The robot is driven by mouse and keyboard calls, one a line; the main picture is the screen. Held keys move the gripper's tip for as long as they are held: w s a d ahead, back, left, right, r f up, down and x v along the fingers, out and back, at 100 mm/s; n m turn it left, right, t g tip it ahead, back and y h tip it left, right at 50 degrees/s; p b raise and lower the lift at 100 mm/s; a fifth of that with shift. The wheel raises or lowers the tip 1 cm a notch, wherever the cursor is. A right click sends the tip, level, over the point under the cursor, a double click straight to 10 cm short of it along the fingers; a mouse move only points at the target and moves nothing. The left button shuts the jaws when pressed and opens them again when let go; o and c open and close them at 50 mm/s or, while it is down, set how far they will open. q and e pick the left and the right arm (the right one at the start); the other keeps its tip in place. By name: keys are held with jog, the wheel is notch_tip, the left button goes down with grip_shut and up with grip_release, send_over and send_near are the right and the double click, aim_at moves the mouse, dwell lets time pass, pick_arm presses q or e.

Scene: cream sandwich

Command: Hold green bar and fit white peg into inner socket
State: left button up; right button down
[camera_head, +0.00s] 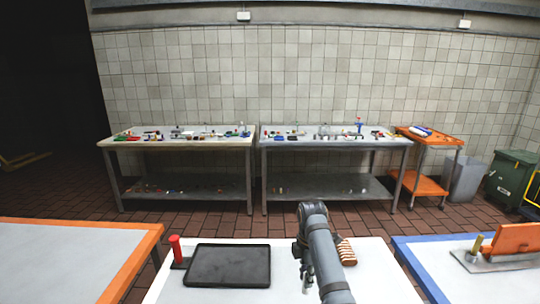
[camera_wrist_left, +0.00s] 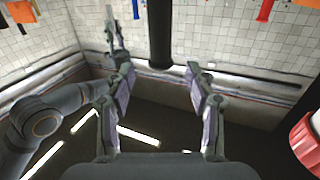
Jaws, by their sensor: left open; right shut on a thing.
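My right gripper (camera_head: 307,282) points down over the white table (camera_head: 390,285) at the front middle. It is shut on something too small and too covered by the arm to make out. My left gripper (camera_wrist_left: 160,78) is open in the left wrist view, its two fingers apart with nothing seen between them. It is not visible in the head view. I cannot make out a green bar, a white peg or an inner socket in either view.
A dark tray (camera_head: 228,265), a red cylinder (camera_head: 176,248) and a brown ridged block (camera_head: 346,252) are on the white table. An orange-edged table (camera_head: 70,240) stands left and a blue-edged table (camera_head: 440,280) right. Cluttered benches line the back wall.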

notch_tip(320, 180, down, 3)
jog(key=shift+w+f+b, duration=0.1)
jog(key=shift+w+b, duration=0.05)
jog(key=shift+b, duration=0.55)
jog(key=shift+r, duration=0.3)
jog(key=shift+s+a+r+p, duration=0.1)
jog(key=shift+s+r+p, duration=0.15)
jog(key=shift+r+p, duration=0.75)
jog(key=shift+w+r+p, duration=0.1)
jog(key=shift+r+p, duration=0.55)
jog(key=shift+p, duration=0.15)
jog(key=shift+r, duration=0.15)
pick_arm(q)
jog(key=x, duration=0.8)
jog(key=shift+w, duration=0.2)
grip_shut()
